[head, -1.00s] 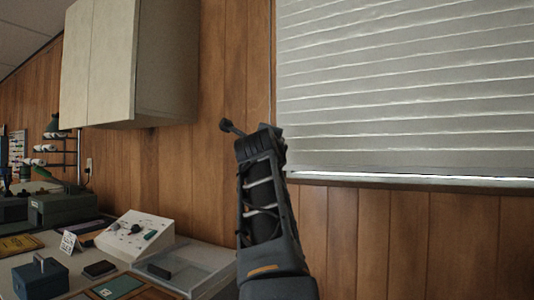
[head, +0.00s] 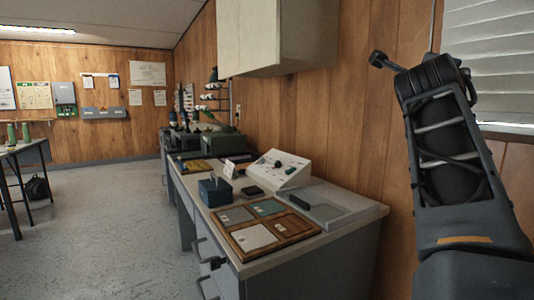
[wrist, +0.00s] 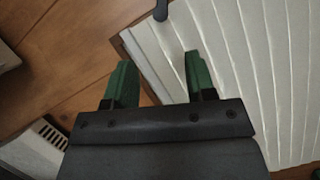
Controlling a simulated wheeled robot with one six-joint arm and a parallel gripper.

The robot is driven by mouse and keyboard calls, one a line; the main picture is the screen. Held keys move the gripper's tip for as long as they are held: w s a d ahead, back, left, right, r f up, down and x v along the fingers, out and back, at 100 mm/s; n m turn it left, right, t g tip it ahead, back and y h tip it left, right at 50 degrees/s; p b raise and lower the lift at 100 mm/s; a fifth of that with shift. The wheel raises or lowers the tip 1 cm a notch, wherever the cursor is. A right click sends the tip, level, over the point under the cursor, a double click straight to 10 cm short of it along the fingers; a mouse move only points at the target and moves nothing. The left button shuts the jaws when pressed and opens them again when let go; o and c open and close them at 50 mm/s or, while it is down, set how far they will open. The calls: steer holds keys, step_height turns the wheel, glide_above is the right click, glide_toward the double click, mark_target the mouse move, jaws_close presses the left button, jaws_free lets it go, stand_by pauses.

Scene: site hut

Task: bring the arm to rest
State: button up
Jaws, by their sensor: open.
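My arm stands raised at the right of the head view, in front of the wood-panelled wall and beside the window blind (head: 490,55). My gripper (wrist: 160,82) shows in the wrist view with its two green fingers apart and nothing between them. Behind the fingers are the wood wall and the white blind (wrist: 225,60). The fingers cannot be made out in the head view.
A wall cabinet (head: 275,38) hangs left of my arm. Below is a desk (head: 365,217) with a wooden tray (head: 300,238), a sloped control box (head: 279,169), a blue box (head: 214,191) and a clear tray (head: 335,212). Open floor (head: 110,220) lies to the left.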

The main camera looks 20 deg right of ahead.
steer(key=w+a+f+n+g+y+p, duration=0.15)
steer(key=w+a+n+y+p, duration=0.3)
steer(key=a+n+p, duration=0.6)
steer(key=w+a+f+n+y+p, duration=0.35)
steer(key=n+y+p, duration=0.3)
steer(key=p, duration=0.85)
steer(key=s+a+f+n+g+y+p, duration=0.2)
steer(key=s+a+f+n+g+p, duration=0.1)
steer(key=s+a+n+p, duration=0.3)
steer(key=s+a+f+n+g+y+p, duration=0.3)
steer(key=s+a+n+p, duration=0.3)
steer(key=a+n+p, duration=0.3)
steer(key=shift+s+a+n+p, duration=0.15)
steer(key=shift+a+n+p, duration=0.25)
steer(key=shift+p, duration=0.5)
